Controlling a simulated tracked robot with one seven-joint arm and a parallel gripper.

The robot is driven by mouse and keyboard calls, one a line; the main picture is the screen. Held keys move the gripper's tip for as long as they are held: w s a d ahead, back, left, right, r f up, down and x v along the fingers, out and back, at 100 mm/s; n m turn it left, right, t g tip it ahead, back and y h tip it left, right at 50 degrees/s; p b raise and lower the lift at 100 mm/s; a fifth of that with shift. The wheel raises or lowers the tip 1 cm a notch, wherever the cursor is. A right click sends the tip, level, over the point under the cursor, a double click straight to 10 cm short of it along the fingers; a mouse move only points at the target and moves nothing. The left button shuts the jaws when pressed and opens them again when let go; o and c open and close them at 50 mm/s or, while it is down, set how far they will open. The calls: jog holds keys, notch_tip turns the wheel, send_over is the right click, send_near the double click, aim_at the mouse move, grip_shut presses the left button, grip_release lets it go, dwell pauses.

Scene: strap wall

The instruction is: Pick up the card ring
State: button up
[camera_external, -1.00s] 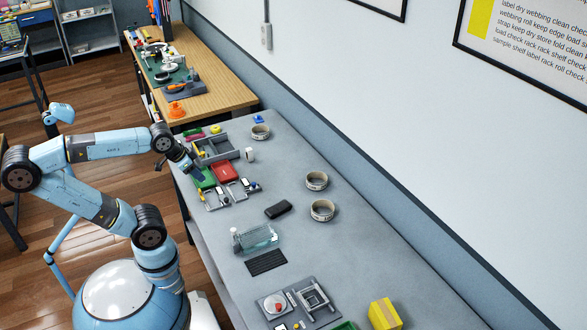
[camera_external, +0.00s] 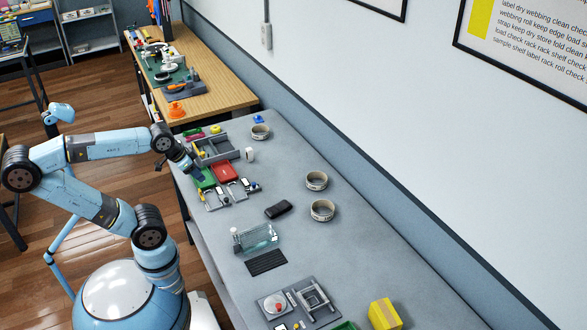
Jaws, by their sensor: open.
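Three pale round rings with dark print stand on the grey table: a far one (camera_external: 260,132), a middle one (camera_external: 316,181) and a near one (camera_external: 322,210). I cannot tell which is the card ring, or whether it is a smaller thing. My gripper (camera_external: 197,174) is small in the view, at the table's left edge beside the red and green cases. It points down and to the right. Its fingertips are hard to make out, and I see nothing held in it. The three round rings are well to its right, apart from it.
A grey divided tray (camera_external: 216,149), a green case (camera_external: 203,180) and a red case (camera_external: 224,173) lie near my gripper. A black pouch (camera_external: 278,209), a clear box (camera_external: 260,238) and a yellow box (camera_external: 384,314) stand nearer the camera. The table's right side is mostly clear.

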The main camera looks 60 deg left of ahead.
jog(key=shift+w, duration=0.1)
jog(key=w+a+r+n+g+h, duration=0.1)
jog(key=w+r+n, duration=0.15)
jog(key=w, duration=0.25)
jog(key=w+a+r+n, duration=0.1)
jog(key=w+a+n, duration=0.15)
jog(key=w, duration=0.25)
jog(key=n+t+h, duration=0.6)
jog(key=n, duration=1.8)
send_over(262, 135)
jog(key=s+a, duration=0.9)
jog(key=s, duration=0.4)
notch_tip(262, 135, down, 25)
jog(key=x, duration=1.4)
jog(key=shift+d+f, duration=0.1)
jog(key=shift+d, duration=0.05)
